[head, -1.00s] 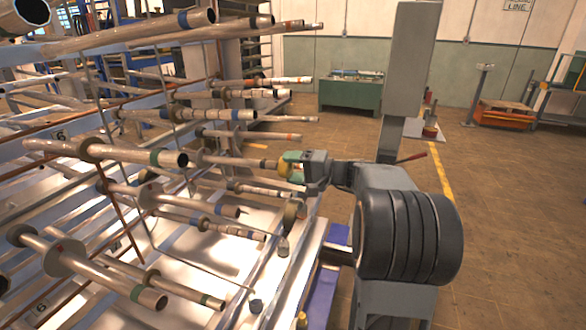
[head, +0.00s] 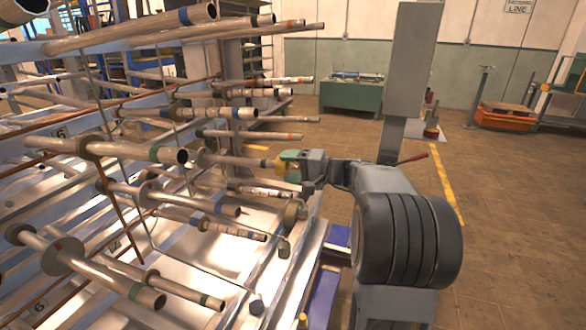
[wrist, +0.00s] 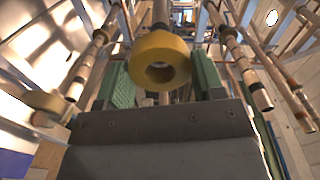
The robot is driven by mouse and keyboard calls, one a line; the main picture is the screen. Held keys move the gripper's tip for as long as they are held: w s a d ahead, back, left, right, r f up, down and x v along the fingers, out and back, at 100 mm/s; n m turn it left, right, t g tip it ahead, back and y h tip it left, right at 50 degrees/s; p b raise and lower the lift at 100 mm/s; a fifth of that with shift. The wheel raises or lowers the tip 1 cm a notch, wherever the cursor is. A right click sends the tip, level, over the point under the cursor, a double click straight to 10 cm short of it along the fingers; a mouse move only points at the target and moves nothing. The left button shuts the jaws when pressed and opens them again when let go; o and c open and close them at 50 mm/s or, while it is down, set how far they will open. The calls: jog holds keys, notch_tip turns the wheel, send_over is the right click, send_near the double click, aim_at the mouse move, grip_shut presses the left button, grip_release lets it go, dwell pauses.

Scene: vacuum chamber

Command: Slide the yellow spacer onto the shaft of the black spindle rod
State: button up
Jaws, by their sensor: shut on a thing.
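My gripper (head: 287,165) has green finger pads and is at the right end of a long rod on the rack in the head view. In the wrist view, the yellow spacer (wrist: 161,50) is a thick ring between the two pads of my gripper (wrist: 160,80), its round hole facing the camera. In the head view the pads mostly hide the spacer. The spindle rod (head: 232,161) runs left from the gripper and looks metallic there, with a yellowish stretch near its end. A dark rod part (wrist: 160,14) shows behind the spacer. I cannot tell whether the spacer is around it.
Other rods with coloured bands (head: 160,209) stick out above and below my gripper, close by. In the wrist view, rods stand left (wrist: 90,55) and right (wrist: 245,65). A roller (head: 291,212) is below the gripper.

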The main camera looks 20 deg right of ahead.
aim_at(266, 164)
jog(key=shift+b+x, duration=0.5)
jog(key=shift+x, duration=1.4)
jog(key=shift+w+a, duration=0.15)
jog(key=shift+b+x, duration=0.45)
jog(key=shift+x, duration=1.05)
jog(key=o, duration=1)
jog(key=v, duration=1.3)
jog(key=shift+s+d, duration=0.25)
jog(key=shift+s, duration=0.05)
